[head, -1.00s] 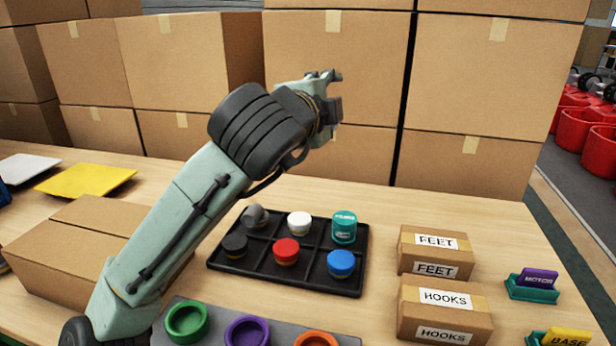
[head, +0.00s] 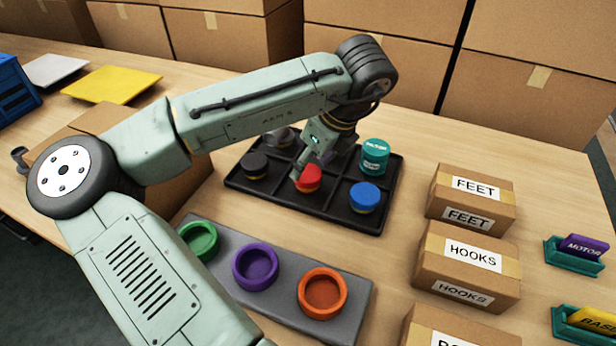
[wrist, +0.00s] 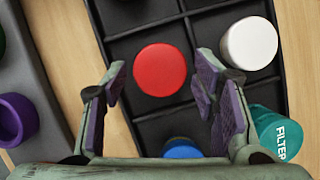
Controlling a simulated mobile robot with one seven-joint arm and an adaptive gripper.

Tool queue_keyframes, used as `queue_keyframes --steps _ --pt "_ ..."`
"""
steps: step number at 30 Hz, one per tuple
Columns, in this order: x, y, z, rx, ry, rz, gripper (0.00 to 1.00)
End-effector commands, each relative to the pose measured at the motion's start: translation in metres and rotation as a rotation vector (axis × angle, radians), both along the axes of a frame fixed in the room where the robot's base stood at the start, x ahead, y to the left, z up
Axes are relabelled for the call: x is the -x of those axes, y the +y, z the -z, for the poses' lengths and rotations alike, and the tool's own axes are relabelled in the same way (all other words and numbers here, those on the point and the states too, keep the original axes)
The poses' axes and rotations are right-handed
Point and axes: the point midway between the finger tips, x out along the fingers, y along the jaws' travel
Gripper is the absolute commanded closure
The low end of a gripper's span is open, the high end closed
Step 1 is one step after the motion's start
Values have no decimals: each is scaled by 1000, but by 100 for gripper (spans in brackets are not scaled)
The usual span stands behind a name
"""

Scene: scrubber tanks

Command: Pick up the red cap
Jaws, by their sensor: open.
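The red cap (head: 308,178) sits in a front compartment of the black divided tray (head: 238,184), between a black cap and a blue cap. My gripper (head: 318,165) is over the tray at the red cap, pointing down. In the wrist view the red cap (wrist: 160,70) shows as a round red top ahead of and between the two open fingers (wrist: 160,85), with a clear gap to each. The gripper holds nothing. In the head view the gripper partly hides the red cap and its fingertips are hard to make out.
A blue cap (head: 364,197), a black cap (head: 255,165) and a teal filter container (head: 374,157) stand in nearby compartments. A white cap (wrist: 250,43) shows in the wrist view. A grey holder (head: 279,300) has green, purple and orange cups. Labelled boxes (head: 468,256) stand at right.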

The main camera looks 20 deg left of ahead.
Motion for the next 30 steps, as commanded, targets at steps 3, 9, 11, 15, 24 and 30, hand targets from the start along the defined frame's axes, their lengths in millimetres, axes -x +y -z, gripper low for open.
queue_keyframes --steps 3,9,11,15,24,30 --pt "1 3 18 -2 2 -1 46" --pt "-2 10 41 0 0 -1 46" --pt "-3 10 44 0 0 -1 46" --pt "-3 10 44 1 -2 0 46" --pt "-3 10 44 1 -2 0 61" --pt "-3 10 44 1 -2 0 72"
